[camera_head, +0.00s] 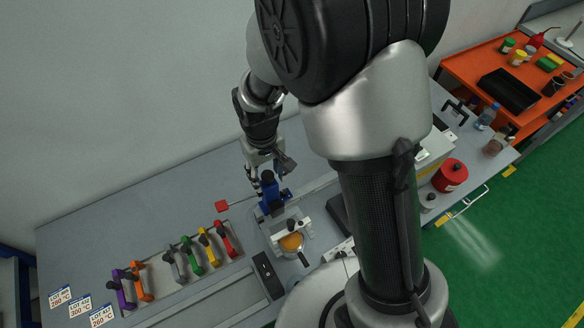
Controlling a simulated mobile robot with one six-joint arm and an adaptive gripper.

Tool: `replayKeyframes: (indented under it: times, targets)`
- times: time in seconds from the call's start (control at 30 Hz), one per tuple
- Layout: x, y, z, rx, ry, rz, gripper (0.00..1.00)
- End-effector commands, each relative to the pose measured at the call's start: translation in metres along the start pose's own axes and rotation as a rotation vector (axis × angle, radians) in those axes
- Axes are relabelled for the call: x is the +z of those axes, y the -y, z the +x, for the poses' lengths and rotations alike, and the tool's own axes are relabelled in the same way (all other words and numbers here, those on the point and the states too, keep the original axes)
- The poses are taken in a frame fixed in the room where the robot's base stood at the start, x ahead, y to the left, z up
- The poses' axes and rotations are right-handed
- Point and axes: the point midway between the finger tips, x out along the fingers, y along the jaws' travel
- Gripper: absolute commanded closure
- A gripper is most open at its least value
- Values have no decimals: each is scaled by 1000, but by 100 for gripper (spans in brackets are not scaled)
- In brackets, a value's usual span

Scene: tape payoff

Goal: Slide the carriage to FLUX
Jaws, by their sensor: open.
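A blue block (271,204), which looks like the carriage, stands on the grey bench in the middle of the picture. My gripper (262,176) is open, pointing down just above and behind the blue block. I cannot tell whether the fingers touch it. No FLUX label can be read, and my arm covers much of the bench to the right.
Several coloured handles (188,255) stand in a row at the left, with lot cards (81,307) beyond them. A fixture with an amber round part (291,242) sits in front of the block. A red canister (450,176) and an orange cart (470,66) are at right.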

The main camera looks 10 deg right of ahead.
Motion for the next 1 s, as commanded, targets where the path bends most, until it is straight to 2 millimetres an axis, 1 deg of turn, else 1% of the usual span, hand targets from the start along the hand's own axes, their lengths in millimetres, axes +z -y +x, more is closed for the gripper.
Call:
replayKeyframes:
  times: [0.03,0.63,0.77,1.0]
  targets:
    - [0,0,-8,0,-1,0,55]
    - [0,0,-56,0,-1,0,55]
    - [0,0,-61,0,0,0,55]
    - [0,0,-60,0,0,0,55]
